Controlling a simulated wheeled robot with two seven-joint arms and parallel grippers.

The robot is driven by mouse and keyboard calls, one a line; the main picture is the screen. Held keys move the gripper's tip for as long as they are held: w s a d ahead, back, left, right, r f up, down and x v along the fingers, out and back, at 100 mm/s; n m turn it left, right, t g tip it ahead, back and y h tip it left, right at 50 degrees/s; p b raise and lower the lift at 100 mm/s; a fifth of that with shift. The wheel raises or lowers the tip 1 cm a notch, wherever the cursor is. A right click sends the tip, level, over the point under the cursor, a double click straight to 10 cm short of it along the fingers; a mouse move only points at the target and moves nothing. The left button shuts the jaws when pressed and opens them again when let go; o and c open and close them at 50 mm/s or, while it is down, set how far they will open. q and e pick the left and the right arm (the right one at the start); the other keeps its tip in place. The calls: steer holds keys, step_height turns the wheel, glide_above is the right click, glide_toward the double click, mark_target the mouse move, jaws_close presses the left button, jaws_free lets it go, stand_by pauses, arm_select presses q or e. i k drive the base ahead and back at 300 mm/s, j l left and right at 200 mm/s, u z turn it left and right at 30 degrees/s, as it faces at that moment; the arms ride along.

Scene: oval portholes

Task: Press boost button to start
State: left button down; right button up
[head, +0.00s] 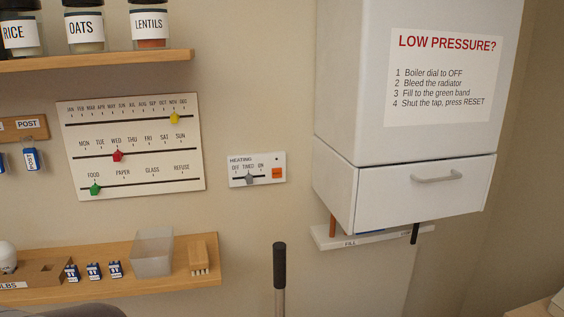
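A small white heating panel (257,170) is on the wall in the middle of the head view. It is marked HEATING, with OFF, TIMED and ON above a slot. A grey slider knob (249,179) stands near TIMED. An orange button (277,173) is at the panel's right side, with a small dark dot above it. Any writing on the button is too small to read. Neither of my grippers is in view, and nothing covers the panel.
A white boiler cabinet (425,190) juts out to the right of the panel. A black-gripped handle (280,266) stands upright below the panel. A wooden shelf (120,292) at lower left holds a clear bin (153,253) and a brush (199,256). A slider calendar board (131,146) hangs left.

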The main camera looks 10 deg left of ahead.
mark_target(276, 173)
steer(key=i+l+u, duration=0.25)
steer(key=i+l, duration=0.4)
steer(key=i, duration=0.15)
